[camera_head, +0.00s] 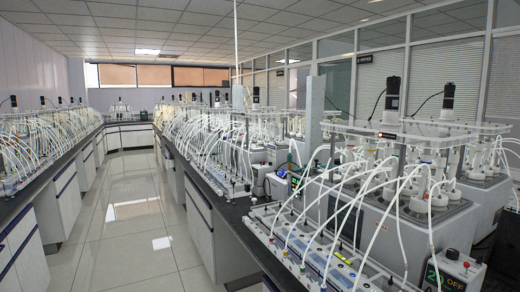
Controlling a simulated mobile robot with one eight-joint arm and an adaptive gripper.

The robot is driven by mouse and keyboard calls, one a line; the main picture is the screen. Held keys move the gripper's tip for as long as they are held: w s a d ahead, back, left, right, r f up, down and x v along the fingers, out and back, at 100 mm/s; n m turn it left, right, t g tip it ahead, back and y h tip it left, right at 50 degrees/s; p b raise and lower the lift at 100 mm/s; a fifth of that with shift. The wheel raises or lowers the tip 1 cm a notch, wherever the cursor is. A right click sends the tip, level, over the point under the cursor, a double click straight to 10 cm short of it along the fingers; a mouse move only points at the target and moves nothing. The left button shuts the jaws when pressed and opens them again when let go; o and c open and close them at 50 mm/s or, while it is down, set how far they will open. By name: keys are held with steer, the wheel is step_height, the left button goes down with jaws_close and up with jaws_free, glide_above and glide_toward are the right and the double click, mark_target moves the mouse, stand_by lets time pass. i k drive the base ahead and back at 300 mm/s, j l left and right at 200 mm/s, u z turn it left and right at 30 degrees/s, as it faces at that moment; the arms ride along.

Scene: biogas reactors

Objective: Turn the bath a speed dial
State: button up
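A dark control box (462,277) stands at the lower right corner, at the front of the nearest grey water bath (400,232). Its face shows a green "20", an orange "OFF" and a letter that looks like "A", cut by the bottom edge. My gripper is not in view, and nothing is seen touching the box.
White tubes arch from the baths to a long white tubing rack (325,250) on the dark bench. A second bench (50,180) with similar equipment runs along the left. The tiled aisle (130,220) between them is clear.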

mark_target(453, 255)
steer(key=i+j, duration=0.95)
steer(key=i, duration=0.3)
steer(key=j+z, duration=0.1)
steer(key=z, duration=0.4)
steer(key=k+z, duration=0.1)
steer(key=z, duration=0.4)
steer(key=k+j+z, duration=0.1)
steer(key=z, duration=0.4)
steer(key=k+z, duration=0.1)
steer(key=z, duration=0.4)
